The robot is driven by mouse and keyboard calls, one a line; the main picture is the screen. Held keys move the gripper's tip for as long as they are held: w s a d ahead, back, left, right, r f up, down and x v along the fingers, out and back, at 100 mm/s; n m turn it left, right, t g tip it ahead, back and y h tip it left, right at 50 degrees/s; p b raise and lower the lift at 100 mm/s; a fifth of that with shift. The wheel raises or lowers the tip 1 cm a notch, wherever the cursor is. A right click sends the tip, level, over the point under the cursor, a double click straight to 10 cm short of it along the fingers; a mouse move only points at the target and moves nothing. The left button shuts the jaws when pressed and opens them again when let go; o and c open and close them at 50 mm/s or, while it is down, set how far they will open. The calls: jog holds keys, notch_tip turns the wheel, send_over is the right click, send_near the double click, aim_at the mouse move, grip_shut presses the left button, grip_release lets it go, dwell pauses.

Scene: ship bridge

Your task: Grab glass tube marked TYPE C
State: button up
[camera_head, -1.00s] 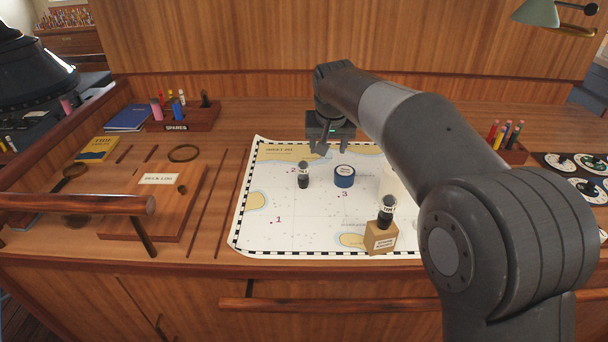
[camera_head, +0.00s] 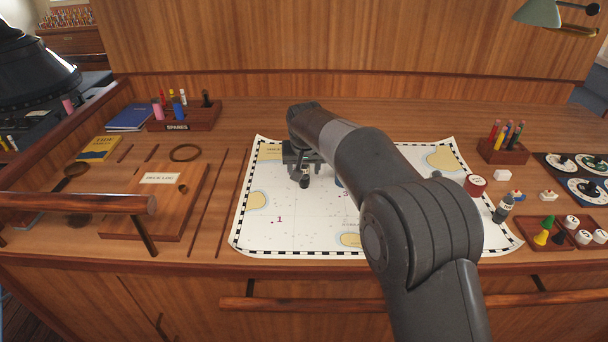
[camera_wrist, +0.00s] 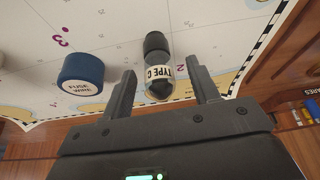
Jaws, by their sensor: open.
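The glass tube marked TYPE C (camera_wrist: 157,72) has a dark cap and a cream label. In the wrist view it lies between the two fingers of my open gripper (camera_wrist: 162,80), with a gap on each side. In the head view the tube (camera_head: 305,181) stands on the chart just in front of my gripper (camera_head: 303,172), its upper part partly covered by the fingers.
A blue FUSE WIRE tin (camera_wrist: 84,74) stands close beside the tube on the chart (camera_head: 285,225). Another labelled tube (camera_head: 503,209) and a red-rimmed round tin (camera_head: 475,185) are at the right. The SPARES rack (camera_head: 183,119) is at the back left.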

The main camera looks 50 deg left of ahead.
jog(key=x, duration=0.2)
jog(key=shift+w+f, duration=0.15)
jog(key=shift+f, duration=0.2)
jog(key=shift+c, duration=0.2)
jog(key=c, duration=1)
jog(key=shift+r, duration=0.1)
